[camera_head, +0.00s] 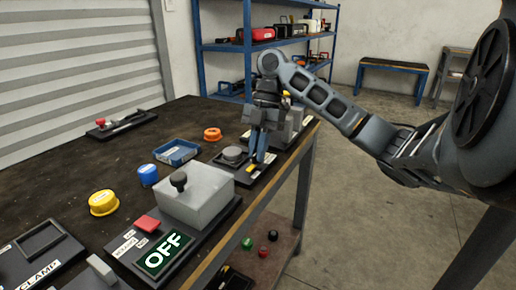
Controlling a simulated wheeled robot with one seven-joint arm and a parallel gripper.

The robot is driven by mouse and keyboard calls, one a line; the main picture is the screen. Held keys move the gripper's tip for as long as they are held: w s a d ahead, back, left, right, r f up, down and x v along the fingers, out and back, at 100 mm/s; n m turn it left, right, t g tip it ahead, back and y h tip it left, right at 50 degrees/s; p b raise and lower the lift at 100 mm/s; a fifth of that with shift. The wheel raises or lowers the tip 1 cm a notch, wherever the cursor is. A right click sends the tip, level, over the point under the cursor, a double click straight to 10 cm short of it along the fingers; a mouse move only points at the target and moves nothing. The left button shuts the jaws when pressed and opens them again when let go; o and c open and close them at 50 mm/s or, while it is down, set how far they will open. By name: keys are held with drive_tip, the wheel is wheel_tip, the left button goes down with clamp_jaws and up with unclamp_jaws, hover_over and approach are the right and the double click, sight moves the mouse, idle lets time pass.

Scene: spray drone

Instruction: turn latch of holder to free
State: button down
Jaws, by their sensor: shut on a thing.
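My gripper (259,156) points down over the right part of the workbench, near its right edge. It is shut on a small part at the dark holder plate (241,176), which I take to be the latch; the fingers mostly hide it. A small yellow piece (251,168) shows just below the fingertips. A round grey piece (232,155) sits on the same plate, just left of the fingers. I cannot tell the latch's exact angle.
The dark workbench (65,172) carries a grey box with a black knob (196,195), an OFF sign (164,253), a blue tray (177,152), an orange ring (212,134), a blue cap (148,174) and a yellow cap (103,203). A grey block (291,122) stands behind my gripper.

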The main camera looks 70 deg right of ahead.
drive_tip(key=shift+f, duration=0.2)
drive_tip(key=c, duration=1.2)
unclamp_jaws()
drive_tip(key=shift+r, duration=0.1)
drive_tip(key=shift+o, duration=0.2)
drive_tip(key=p+v, duration=0.1)
drive_tip(key=v, duration=0.6)
drive_tip(key=shift+r+p, duration=0.3)
drive_tip(key=shift+r, duration=0.05)
drive_tip(key=shift+d, duration=0.15)
